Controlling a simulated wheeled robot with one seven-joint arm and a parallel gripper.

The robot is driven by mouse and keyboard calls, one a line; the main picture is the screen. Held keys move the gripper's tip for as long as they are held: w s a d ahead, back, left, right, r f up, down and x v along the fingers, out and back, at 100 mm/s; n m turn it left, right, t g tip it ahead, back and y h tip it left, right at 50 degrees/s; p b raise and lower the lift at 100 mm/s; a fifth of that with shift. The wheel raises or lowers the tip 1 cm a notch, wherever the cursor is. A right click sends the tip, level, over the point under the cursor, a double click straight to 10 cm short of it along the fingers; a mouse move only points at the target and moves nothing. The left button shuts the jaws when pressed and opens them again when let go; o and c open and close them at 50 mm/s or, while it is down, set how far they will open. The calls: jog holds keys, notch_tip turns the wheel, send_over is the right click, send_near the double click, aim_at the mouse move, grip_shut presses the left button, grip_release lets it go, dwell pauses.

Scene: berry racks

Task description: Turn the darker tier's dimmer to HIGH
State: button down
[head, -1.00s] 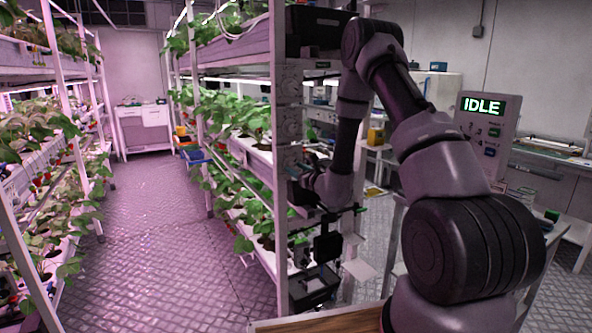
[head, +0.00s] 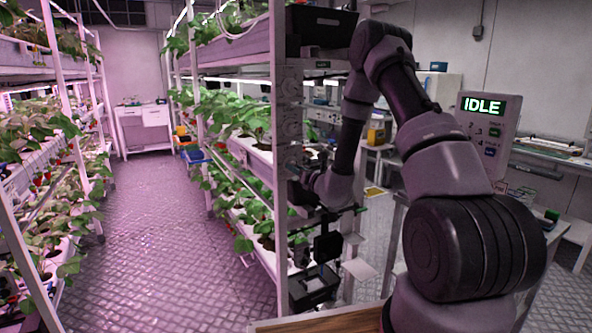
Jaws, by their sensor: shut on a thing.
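The near berry rack's end panel (head: 290,90) carries pale round dials one above another, too small to read. My gripper (head: 297,188) is at the lower part of this panel, pointing left into it, and is shut on what looks like a dimmer knob. The knob is hidden behind the fingers and wrist, so its setting cannot be seen. The upper planted tier (head: 262,155) is brightly lit. The lower planted tier (head: 262,228) looks somewhat dimmer.
A black tray and small boxes (head: 315,285) hang below my gripper. A screen reading IDLE (head: 482,106) stands at the right. The aisle (head: 165,220) at the left is clear.

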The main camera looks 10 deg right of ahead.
jog(key=m, duration=1.1)
jog(key=shift+m, duration=0.3)
dwell(0.3)
jog(key=c, duration=0.5)
grip_release()
jog(key=shift+s, duration=0.1)
jog(key=v, duration=1)
jog(key=shift+s, duration=0.35)
